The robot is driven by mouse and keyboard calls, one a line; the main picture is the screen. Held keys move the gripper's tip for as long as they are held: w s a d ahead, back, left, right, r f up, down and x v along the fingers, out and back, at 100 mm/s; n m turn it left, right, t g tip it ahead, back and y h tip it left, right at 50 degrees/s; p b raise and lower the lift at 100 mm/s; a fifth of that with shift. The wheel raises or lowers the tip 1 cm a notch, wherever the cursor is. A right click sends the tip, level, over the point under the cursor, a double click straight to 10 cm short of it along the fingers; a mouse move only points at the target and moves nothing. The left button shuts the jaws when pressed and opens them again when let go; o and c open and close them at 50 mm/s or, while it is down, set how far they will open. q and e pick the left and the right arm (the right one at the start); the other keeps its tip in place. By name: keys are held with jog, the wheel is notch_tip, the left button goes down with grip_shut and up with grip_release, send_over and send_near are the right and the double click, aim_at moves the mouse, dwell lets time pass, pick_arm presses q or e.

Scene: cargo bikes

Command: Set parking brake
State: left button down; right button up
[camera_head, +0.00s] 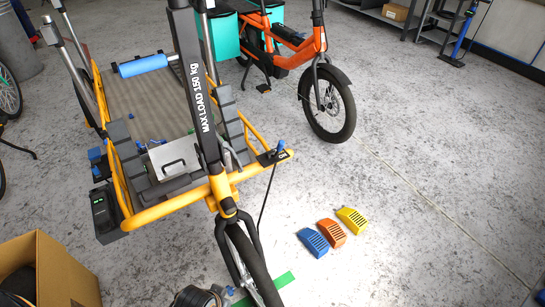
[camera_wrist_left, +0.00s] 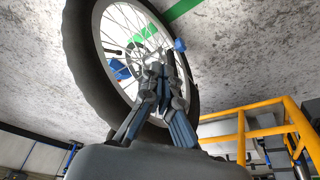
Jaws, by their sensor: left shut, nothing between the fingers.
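The cargo bike's yellow frame (camera_head: 170,212) carries a small black plate (camera_head: 270,158) at its front right corner, with a blue-tipped lever (camera_head: 281,145) and small white marking. A black cable hangs from the plate. I take this to be the parking brake; its exact position is too small to tell. My left gripper (camera_wrist_left: 162,72) is shut and empty in the left wrist view, in front of a spoked wheel (camera_wrist_left: 90,65). The brake lever is not clearly seen in that view. In the head view, a dark rounded part at the bottom edge may be my left arm. My right gripper is not in view.
The bike's front wheel (camera_head: 247,262) stands below the frame. Blue (camera_head: 313,241), orange (camera_head: 331,232) and yellow (camera_head: 352,220) chocks lie on the floor. An orange bike (camera_head: 315,50) stands behind. A cardboard box (camera_head: 65,270) is at lower left. The right floor is clear.

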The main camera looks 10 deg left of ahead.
pick_arm(q)
jog(key=w+d+r+n+t+h+b, duration=0.2)
jog(key=w+d+r+t, duration=0.2)
jog(key=w+r, duration=0.35)
jog(key=w+d+r+n+t+h+b, duration=0.2)
jog(key=w+d+r+n+t, duration=0.15)
jog(key=w+r, duration=0.4)
jog(key=w+a+r+n+t+y, duration=0.3)
jog(key=w+r+n+t, duration=0.5)
jog(key=w+n+t, duration=0.2)
jog(key=shift+w+a+n+y, duration=0.4)
jog(key=shift+w+n, duration=0.15)
jog(key=shift+w, duration=0.35)
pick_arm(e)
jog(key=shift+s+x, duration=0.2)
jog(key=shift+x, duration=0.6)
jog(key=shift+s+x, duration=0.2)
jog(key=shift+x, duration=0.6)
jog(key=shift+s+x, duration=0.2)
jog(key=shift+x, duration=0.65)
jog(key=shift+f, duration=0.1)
pick_arm(q)
jog(key=x, duration=1)
jog(key=shift+b, duration=0.45)
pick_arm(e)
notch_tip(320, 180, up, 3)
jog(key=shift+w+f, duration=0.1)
